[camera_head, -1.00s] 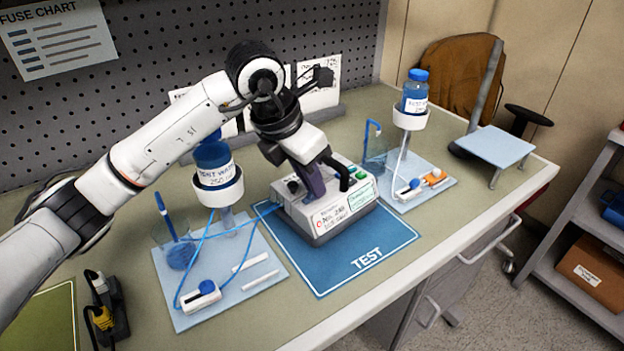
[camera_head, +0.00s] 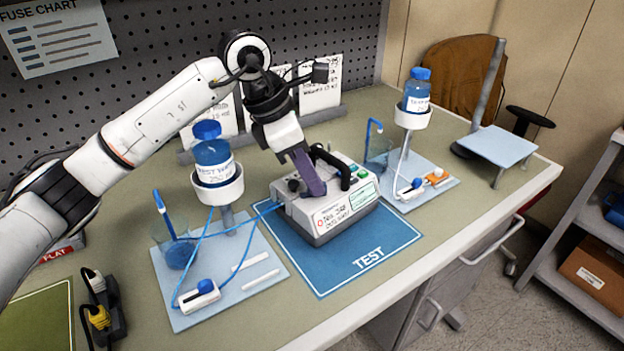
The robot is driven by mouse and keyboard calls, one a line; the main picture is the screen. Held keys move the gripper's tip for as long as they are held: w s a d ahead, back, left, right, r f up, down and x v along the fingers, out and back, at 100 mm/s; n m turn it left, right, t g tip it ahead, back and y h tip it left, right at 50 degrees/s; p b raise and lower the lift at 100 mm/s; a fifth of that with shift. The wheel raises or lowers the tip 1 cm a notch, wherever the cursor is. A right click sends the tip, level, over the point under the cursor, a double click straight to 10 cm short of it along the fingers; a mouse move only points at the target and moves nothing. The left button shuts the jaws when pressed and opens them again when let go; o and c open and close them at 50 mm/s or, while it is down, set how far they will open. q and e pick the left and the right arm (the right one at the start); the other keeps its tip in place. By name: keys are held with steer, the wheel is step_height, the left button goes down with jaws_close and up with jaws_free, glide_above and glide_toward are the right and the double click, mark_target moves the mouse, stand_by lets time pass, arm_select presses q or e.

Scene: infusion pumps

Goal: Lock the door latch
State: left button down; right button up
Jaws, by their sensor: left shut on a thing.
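The infusion pump (camera_head: 326,217) is a grey box on the blue TEST mat (camera_head: 380,255), with a label on its front and a black handle (camera_head: 335,163) on top. My left gripper (camera_head: 313,190) comes down from above on the pump's upper front, left of the handle. Its purple fingers are shut on a small part there, which looks like the door latch; the fingers hide most of it, so I cannot tell its position. My right gripper is not in view.
A blue-capped bottle stand (camera_head: 218,190) with tubing stands left of the pump, under my left arm. A second bottle stand (camera_head: 410,118) is at the right, next to a beaker (camera_head: 378,150). The mat's front is clear.

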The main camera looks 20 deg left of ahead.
arm_select(q)
steer(key=m, duration=0.2)
steer(key=m+g, duration=0.2)
steer(key=m, duration=0.1)
steer(key=shift+w+a+r+m+h+p, duration=0.1)
steer(key=shift+w+r+m+h+p, duration=0.05)
steer(key=shift+w+m+h+p, duration=0.2)
steer(key=m, duration=0.1)
steer(key=m+g, duration=0.1)
steer(key=m, duration=0.1)
steer(key=shift+w+m+p, duration=0.2)
steer(key=shift+m+p, duration=0.05)
steer(key=shift+p, duration=0.15)
steer(key=shift+w+m+g+p, duration=0.15)
steer(key=shift+m+g, duration=0.25)
steer(key=shift+m, duration=0.45)
steer(key=shift+w+m+g+p, duration=0.15)
steer(key=shift+m+g, duration=0.25)
steer(key=shift+m, duration=0.45)
steer(key=shift+s, duration=0.1)
steer(key=c, duration=1.9)
jaws_free()
steer(key=shift+o, duration=0.2)
steer(key=v, duration=1)
steer(key=shift+d+r, duration=0.15)
steer(key=shift+d, duration=0.15)
